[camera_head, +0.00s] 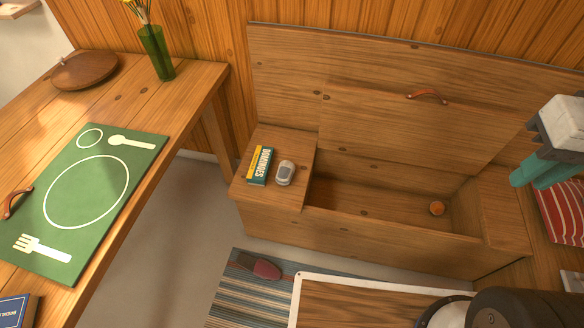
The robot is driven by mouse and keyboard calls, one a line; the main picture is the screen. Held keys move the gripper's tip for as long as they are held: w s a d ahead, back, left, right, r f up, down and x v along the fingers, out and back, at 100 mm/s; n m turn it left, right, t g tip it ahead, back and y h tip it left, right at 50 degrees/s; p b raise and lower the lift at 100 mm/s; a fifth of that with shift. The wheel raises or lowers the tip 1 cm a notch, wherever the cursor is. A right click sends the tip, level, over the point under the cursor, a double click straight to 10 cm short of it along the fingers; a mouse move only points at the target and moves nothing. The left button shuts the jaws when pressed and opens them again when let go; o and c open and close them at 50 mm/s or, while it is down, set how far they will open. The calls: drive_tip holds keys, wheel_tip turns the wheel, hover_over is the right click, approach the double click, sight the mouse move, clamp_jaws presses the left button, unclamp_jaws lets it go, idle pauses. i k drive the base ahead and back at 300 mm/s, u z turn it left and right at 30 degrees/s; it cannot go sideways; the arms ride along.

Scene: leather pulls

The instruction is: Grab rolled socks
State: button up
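A small grey rounded bundle (285,173), which looks like the rolled socks, lies on the left end of the wooden bench (262,203). It sits just right of a green and yellow dominoes box (260,166), close beside it. My gripper (524,178), with teal fingers and a grey-white body, hangs at the right edge of the head view. It is far to the right of the grey bundle and above the bench's right end. The gap between its fingers is not clear from this angle, and I see nothing held in it.
A table (185,100) with a green placemat (120,165) and green vase (156,55) stands left. A maroon object (262,267) lies on the striped rug (228,296). A red striped cloth (562,214) is right.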

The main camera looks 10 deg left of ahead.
sight(286, 170)
drive_tip(key=z, duration=0.9)
drive_tip(key=i, duration=0.4)
drive_tip(key=u, duration=2.45)
